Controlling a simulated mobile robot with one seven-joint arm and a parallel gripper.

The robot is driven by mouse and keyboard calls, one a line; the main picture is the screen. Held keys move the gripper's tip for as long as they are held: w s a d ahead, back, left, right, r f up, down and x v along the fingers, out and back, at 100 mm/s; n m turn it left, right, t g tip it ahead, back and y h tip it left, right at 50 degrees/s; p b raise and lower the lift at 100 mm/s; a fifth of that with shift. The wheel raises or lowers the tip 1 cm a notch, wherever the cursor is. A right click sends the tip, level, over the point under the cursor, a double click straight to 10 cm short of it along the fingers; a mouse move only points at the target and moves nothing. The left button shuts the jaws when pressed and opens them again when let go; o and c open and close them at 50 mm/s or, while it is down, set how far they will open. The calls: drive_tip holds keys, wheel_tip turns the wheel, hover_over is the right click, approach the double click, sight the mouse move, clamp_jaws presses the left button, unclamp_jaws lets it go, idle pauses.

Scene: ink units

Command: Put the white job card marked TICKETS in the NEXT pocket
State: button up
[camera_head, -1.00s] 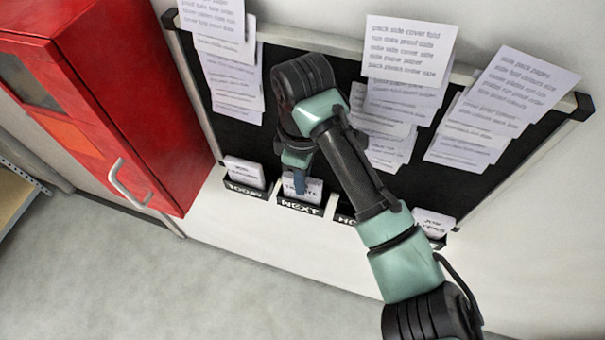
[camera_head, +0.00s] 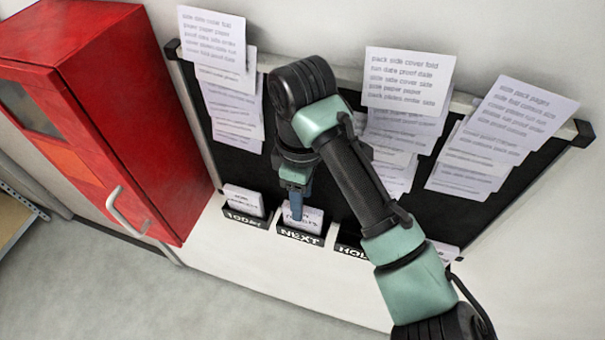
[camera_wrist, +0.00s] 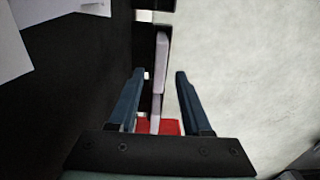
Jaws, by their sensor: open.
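A white card (camera_head: 312,221) stands upright in the pocket labelled NEXT (camera_head: 301,238); its print is partly covered by my finger, and the visible end looks like TICKETS. In the wrist view the card (camera_wrist: 160,62) is seen edge-on as a pale strip. My gripper (camera_head: 296,214) is at this card, pointing down at the pocket. In the wrist view my gripper (camera_wrist: 161,74) is open, with one finger on each side of the card and a visible gap at least on the right.
The TODAY pocket (camera_head: 246,219) with a white card is left of NEXT. The HOLD pocket (camera_head: 349,247) is to the right, partly behind my arm. Sheets hang on the black board (camera_head: 345,100) above. A red cabinet (camera_head: 130,120) stands at the left.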

wheel_tip(320, 180, up, 8)
drive_tip(key=shift+r, duration=0.25)
idle(0.6)
